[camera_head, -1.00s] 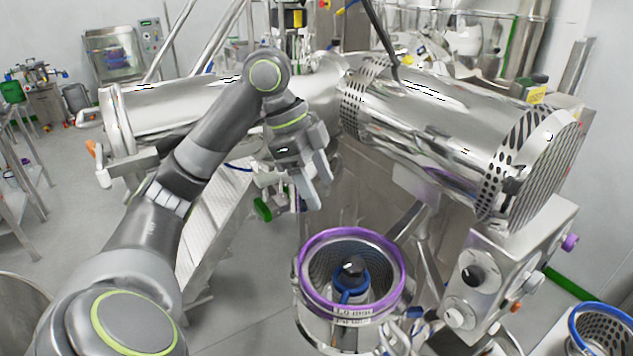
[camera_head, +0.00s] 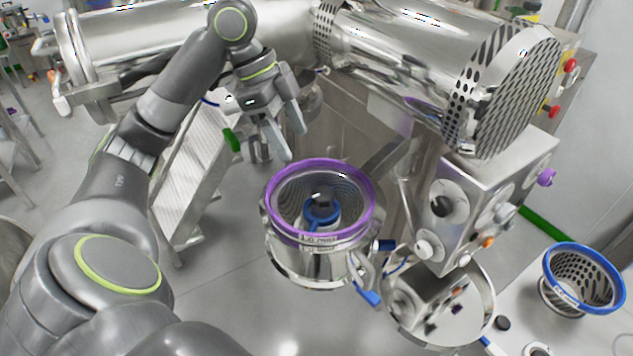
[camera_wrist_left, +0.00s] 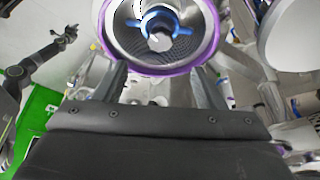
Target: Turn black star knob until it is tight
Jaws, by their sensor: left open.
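A dark knob-like part (camera_head: 322,197) sits on a blue hub (camera_head: 321,215) inside a perforated steel bowl with a purple rim (camera_head: 369,213). Its star shape is not clear. In the left wrist view the blue hub (camera_wrist_left: 181,30) shows lobes around a grey centre, inside the purple-rimmed bowl (camera_wrist_left: 205,64). My left gripper (camera_head: 293,144) is open and empty, above and just left of the bowl's far rim, apart from the knob. The wrist view shows its two fingers (camera_wrist_left: 160,78) spread below the rim. A dark arm with a gripper (camera_wrist_left: 66,36) appears at the wrist view's left; its jaws are unclear.
A steel control box (camera_head: 470,215) with a round black knob (camera_head: 441,206) stands right of the bowl. A large steel cylinder (camera_head: 400,65) lies behind. A blue-rimmed perforated basket (camera_head: 585,280) is at the right. Open floor shows at lower centre.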

